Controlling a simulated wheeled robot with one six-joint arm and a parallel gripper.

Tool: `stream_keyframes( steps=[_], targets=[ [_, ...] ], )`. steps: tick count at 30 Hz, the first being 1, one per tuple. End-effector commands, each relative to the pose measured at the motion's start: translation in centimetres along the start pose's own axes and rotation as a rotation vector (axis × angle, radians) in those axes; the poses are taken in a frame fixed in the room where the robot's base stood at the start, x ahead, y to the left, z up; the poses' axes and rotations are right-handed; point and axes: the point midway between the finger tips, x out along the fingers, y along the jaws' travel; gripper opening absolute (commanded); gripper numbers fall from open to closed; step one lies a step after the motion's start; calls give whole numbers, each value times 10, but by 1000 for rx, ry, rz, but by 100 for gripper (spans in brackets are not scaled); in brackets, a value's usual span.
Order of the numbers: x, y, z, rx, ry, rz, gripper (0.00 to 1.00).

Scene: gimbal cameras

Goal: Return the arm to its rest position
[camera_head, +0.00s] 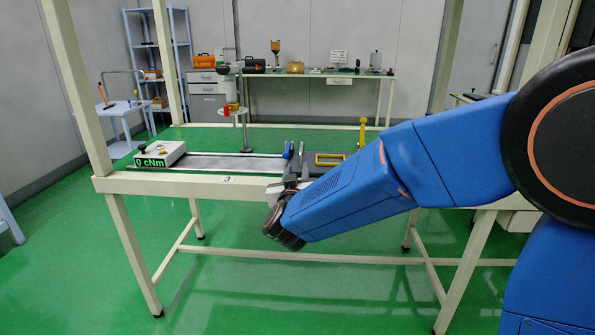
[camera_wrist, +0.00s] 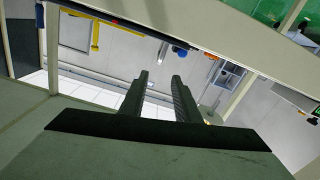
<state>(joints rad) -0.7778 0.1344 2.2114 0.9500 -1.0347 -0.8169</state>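My blue arm reaches in from the right in the head view, stretched left toward the front edge of a cream-framed workbench (camera_head: 150,184). My gripper (camera_head: 290,172) is at the arm's end, by the bench's front rail, pointing upward. In the wrist view my gripper (camera_wrist: 160,82) shows two dark fingers with a clear gap between them and nothing held. Whether the fingers touch the bench cannot be told.
On the bench stand a torque display box (camera_head: 158,153) reading "0 cNm", a yellow frame (camera_head: 330,159) and a yellow post (camera_head: 363,132). Bench uprights stand left and right. A blue shelf (camera_head: 160,60) and back table (camera_head: 320,75) stand behind. Green floor is open at left.

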Motion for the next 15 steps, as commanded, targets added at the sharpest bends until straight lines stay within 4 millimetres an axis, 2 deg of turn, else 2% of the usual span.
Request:
stream_keyframes(
  steps=[5,10,15],
  targets=[
    [1,11,-4,23,-15,-32,29],
    [-4,41,-12,82,-71,-135,29],
    [-25,75,-12,130,-158,-246,29]
  ],
)
